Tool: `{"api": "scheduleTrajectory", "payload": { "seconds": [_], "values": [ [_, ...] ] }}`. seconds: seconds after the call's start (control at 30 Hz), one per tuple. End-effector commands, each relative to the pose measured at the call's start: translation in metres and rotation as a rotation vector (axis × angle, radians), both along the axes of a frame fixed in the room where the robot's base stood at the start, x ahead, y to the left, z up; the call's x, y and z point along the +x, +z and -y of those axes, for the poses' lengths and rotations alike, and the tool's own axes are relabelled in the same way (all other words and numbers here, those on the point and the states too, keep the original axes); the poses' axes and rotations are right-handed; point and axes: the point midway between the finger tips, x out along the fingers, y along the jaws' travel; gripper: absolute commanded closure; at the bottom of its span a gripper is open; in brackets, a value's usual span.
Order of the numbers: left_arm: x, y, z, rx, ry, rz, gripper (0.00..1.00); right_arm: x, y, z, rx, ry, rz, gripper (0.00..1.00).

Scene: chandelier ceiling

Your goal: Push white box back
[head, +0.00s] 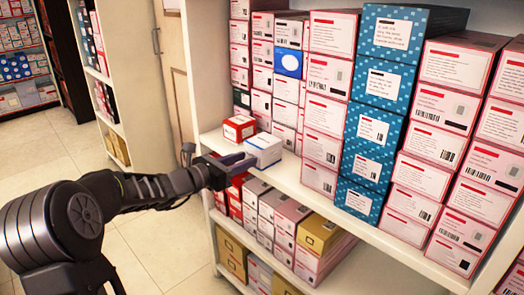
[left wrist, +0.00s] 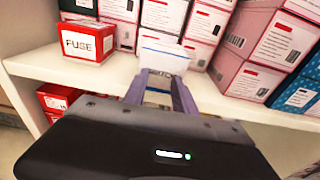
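The white box (head: 263,150) stands near the front edge of the middle shelf, just right of a small red box (head: 239,128). The white box also shows in the left wrist view (left wrist: 163,54), straight beyond my left fingertips. My left gripper (head: 246,160) reaches over the shelf edge at the white box's front. In the left wrist view its two fingers (left wrist: 158,76) are apart with a gap between them. The tips are at or very close to the box's front face; I cannot tell if they touch. The box is not between the fingers. My right gripper is out of view.
The red box marked FUSE (left wrist: 88,40) stands left of the white box. Stacked pink-and-white boxes (head: 325,125) and teal boxes (head: 375,125) fill the shelf to the right. More boxes stand behind. The shelf board (head: 300,188) is bare along its front.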

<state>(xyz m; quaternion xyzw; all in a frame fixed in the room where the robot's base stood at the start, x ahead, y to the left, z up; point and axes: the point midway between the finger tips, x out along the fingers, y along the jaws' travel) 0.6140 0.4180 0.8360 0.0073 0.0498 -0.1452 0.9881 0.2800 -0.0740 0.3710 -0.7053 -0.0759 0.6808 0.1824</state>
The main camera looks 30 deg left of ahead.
Motion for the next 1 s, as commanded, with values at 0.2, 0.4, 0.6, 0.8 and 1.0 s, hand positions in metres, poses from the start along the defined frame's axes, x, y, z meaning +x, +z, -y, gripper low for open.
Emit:
{"api": "scheduleTrajectory", "payload": {
  "seconds": [0.2, 0.4, 0.6, 0.8, 1.0],
  "values": [
    [0.010, 0.000, 0.004, -0.001, -0.002, 0.000, 0.67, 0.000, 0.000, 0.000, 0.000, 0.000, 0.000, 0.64],
    [0.019, 0.000, 0.006, 0.000, -0.002, 0.001, 0.67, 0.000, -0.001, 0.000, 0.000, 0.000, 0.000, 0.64],
    [0.027, 0.000, 0.009, 0.000, -0.002, 0.000, 0.67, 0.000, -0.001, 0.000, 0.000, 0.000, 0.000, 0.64],
    [0.036, 0.000, 0.012, -0.001, -0.003, 0.001, 0.67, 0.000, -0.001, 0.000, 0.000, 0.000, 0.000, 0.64],
    [0.045, 0.000, 0.014, 0.000, -0.002, 0.001, 0.67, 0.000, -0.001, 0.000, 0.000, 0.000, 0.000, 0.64]
  ]
}}
